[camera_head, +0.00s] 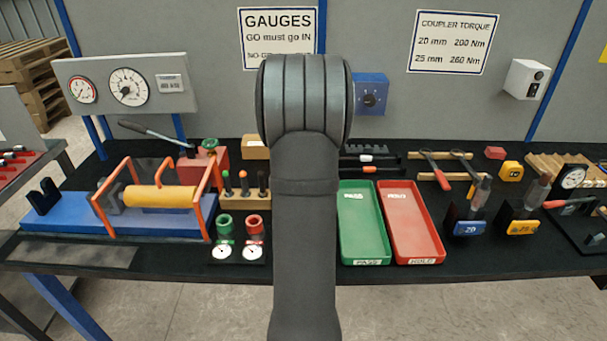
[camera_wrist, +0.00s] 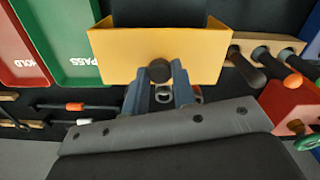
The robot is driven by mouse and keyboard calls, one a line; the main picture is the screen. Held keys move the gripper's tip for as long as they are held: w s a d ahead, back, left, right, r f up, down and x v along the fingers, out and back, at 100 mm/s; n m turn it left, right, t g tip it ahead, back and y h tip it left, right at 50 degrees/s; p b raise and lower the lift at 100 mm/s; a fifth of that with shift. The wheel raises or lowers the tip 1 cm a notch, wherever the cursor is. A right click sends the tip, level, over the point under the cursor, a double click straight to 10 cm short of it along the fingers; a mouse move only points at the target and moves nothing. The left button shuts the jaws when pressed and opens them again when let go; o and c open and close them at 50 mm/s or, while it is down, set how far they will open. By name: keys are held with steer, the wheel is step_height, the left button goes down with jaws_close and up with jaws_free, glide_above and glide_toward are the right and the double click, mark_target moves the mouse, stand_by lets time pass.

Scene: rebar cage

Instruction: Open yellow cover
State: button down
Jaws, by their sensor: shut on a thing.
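The yellow cover (camera_wrist: 115,55) is at the top middle of the wrist view, a broad yellow panel with a dark round knob (camera_wrist: 159,70) at its lower middle. My gripper (camera_wrist: 160,80) has one finger on each side of the knob and is shut on it. A dark area lies just above the panel. I cannot tell how far the cover is tilted. In the head view my own arm hides the cover and the gripper.
Green PASS tray (camera_head: 363,222) and red HOLD tray (camera_head: 410,222) lie right of my arm. A gauge block (camera_head: 254,198) with several upright plugs stands to its left, beside ring gauges (camera_head: 225,228).

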steer(key=shift+r, duration=0.1)
steer(key=c, duration=1.2)
jaws_free()
step_height(320, 180, up, 17)
steer(key=shift+r, duration=0.2)
step_height(320, 180, down, 18)
steer(key=shift+r, duration=0.2)
steer(key=shift+s, duration=0.15)
